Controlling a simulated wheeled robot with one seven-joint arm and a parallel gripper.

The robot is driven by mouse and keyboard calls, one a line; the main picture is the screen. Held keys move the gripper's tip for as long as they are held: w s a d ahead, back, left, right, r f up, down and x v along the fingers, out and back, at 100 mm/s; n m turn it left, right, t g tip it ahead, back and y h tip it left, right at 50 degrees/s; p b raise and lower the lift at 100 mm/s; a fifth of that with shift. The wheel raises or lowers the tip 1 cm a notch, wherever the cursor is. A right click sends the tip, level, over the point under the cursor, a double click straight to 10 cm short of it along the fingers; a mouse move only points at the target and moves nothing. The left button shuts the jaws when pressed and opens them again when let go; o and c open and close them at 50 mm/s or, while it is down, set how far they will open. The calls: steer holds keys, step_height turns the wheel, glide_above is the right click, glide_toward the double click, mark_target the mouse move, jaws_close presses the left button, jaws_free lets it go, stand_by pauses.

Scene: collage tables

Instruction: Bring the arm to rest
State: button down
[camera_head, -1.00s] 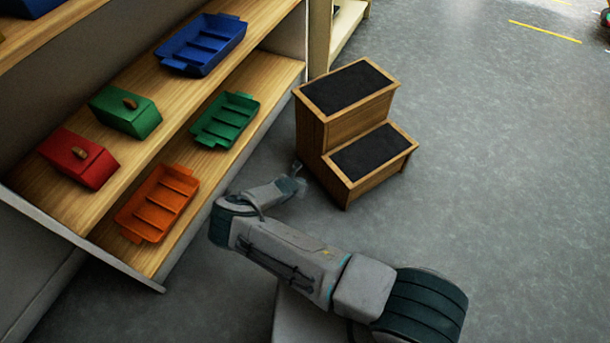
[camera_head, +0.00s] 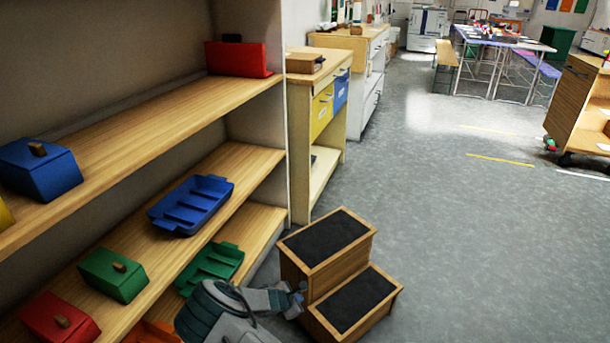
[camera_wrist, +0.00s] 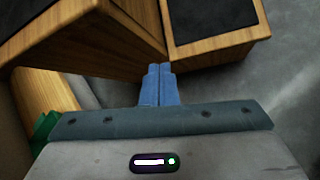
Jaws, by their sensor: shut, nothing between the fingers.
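My gripper (camera_head: 298,298) is at the left side of the wooden step stool, low in the head view. Its two blue fingers (camera_wrist: 159,72) are together in the wrist view, with nothing between them. My arm is bent, and only its forward part shows at the bottom edge of the head view. The step stool (camera_head: 322,285) has two dark-topped steps and fills the top of the wrist view (camera_wrist: 95,50). I cannot tell whether the fingertips touch it.
A wooden shelf unit (camera_head: 150,108) stands left, holding a blue tray (camera_head: 192,203), a green tray (camera_head: 213,267), and red, green and blue lidded boxes. Grey floor (camera_head: 460,240) is open to the right. A cabinet (camera_head: 580,100) stands far right, with tables behind.

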steer(key=s+d+r+m+g+y+p, duration=0.1)
steer(key=s+d+r+m+p, duration=0.3)
steer(key=r, duration=1)
steer(key=s+d+r+m+g+p, duration=0.2)
steer(key=d+r+m+p, duration=0.3)
steer(key=r, duration=0.9)
steer(key=s+d+r+m+g+y+p, duration=0.1)
steer(key=s+d+r+m+p, duration=0.35)
steer(key=r, duration=0.95)
steer(key=s+d+r+m+y+p, duration=0.1)
steer(key=s+r+m+p, duration=0.4)
steer(key=s+r, duration=0.6)
steer(key=s+d+r+m+y+p, duration=0.2)
steer(key=s+r+m+p, duration=0.3)
steer(key=s+r, duration=0.6)
step_height(320, 180, up, 5)
steer(key=shift+d+f+p, duration=0.15)
steer(key=shift+d+p, duration=0.2)
steer(key=shift+d, duration=0.1)
